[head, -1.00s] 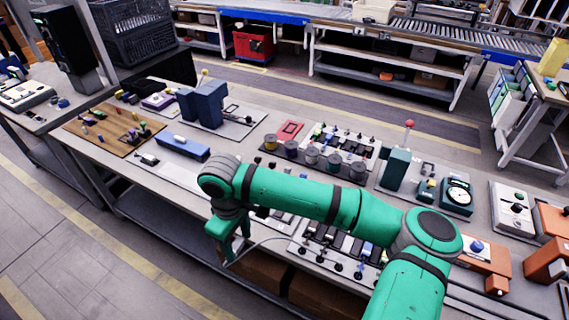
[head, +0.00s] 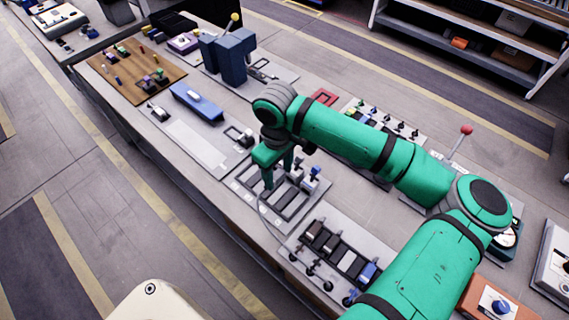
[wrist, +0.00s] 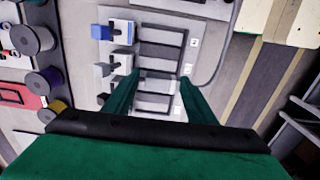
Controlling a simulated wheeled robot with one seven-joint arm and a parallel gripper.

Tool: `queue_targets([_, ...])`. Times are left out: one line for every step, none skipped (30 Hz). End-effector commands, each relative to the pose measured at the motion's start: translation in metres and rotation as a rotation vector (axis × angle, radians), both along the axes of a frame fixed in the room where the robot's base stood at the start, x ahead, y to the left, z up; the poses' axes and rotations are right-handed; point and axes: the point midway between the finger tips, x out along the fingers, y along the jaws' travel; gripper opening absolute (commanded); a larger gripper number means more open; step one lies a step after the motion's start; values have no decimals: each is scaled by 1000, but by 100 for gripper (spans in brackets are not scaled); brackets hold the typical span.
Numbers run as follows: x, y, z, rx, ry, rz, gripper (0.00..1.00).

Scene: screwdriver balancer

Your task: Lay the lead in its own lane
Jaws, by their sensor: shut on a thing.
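The lane board (wrist: 187,30) is a light plate with several dark parallel lanes (wrist: 160,52), under and beside my gripper. Blue and grey clips (wrist: 122,32) stand at one end of the lanes. In the head view the board (head: 243,186) is partly hidden by my gripper (head: 277,172). The lead is a thin grey cable (wrist: 217,62) that curves from the table edge to my fingers. In the wrist view my gripper (wrist: 160,78) is shut on the lead, over the lanes. The held part is small and unclear, and I cannot tell whether it touches a lane.
A second board (head: 335,250) with dark blocks and black knobs lies to the right. A blue block (head: 197,102) and a small clamp fixture (head: 238,137) are to the left. Grey spools (wrist: 32,39) and a red tray (wrist: 18,95) stand beyond the clips.

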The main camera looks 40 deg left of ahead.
Motion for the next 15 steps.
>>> queue_targets([0, 0, -3, -1, 1, 0, 31])
queue_targets([0, 0, -5, -1, 1, 1, 31])
queue_targets([-1, 0, -8, -2, 1, 1, 31])
queue_targets([-1, 0, -11, -2, 1, 1, 31])
queue_targets([0, 0, -14, -2, 1, 1, 31])
queue_targets([0, 0, -18, -1, 1, 1, 31])
queue_targets([0, 0, -22, -2, 1, 1, 31])
queue_targets([0, 0, -25, -2, 1, 1, 31])
queue_targets([0, 0, -30, -2, 1, 1, 31])
queue_targets([-1, 0, -34, -2, 1, 1, 31])
queue_targets([0, 0, -38, -2, 1, 1, 31])
queue_targets([0, 0, -42, -2, 0, 1, 31])
queue_targets([-1, 0, -46, -2, 0, 1, 31])
queue_targets([-1, 0, -49, -1, 3, 1, 31])
queue_targets([-1, 1, -53, -1, 3, 0, 31])
